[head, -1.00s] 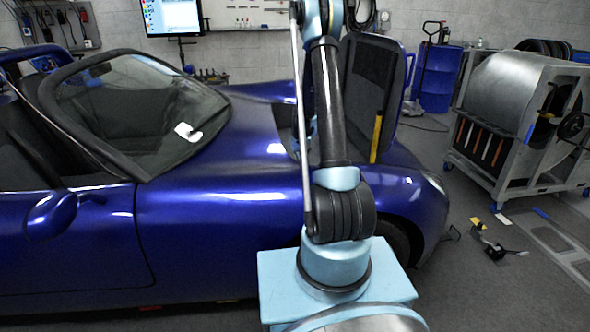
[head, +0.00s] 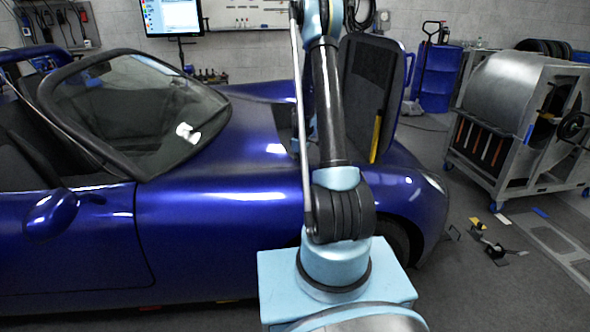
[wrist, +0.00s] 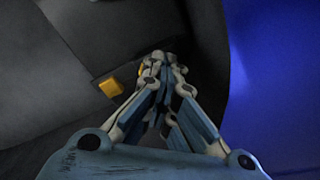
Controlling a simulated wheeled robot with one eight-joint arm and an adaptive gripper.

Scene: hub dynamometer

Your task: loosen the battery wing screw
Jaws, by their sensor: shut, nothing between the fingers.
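My gripper (wrist: 158,65) shows in the wrist view with its fingers shut together and nothing between them. A small yellow piece (wrist: 110,87) lies left of the fingertips, against a dark grey surface; I cannot tell whether it is part of a battery clamp. No wing screw can be made out in either view. In the head view the blue car (head: 230,215) stands with its front lid (head: 365,75) raised, and my arm stands in front of the opening. My gripper is out of the head view.
Blue bodywork (wrist: 275,70) runs along the right of the wrist view. A yellow bar (head: 376,138) stands at the raised lid. A metal cart (head: 500,110) and a blue drum (head: 440,78) are to the right. Small tools (head: 495,250) lie on the floor.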

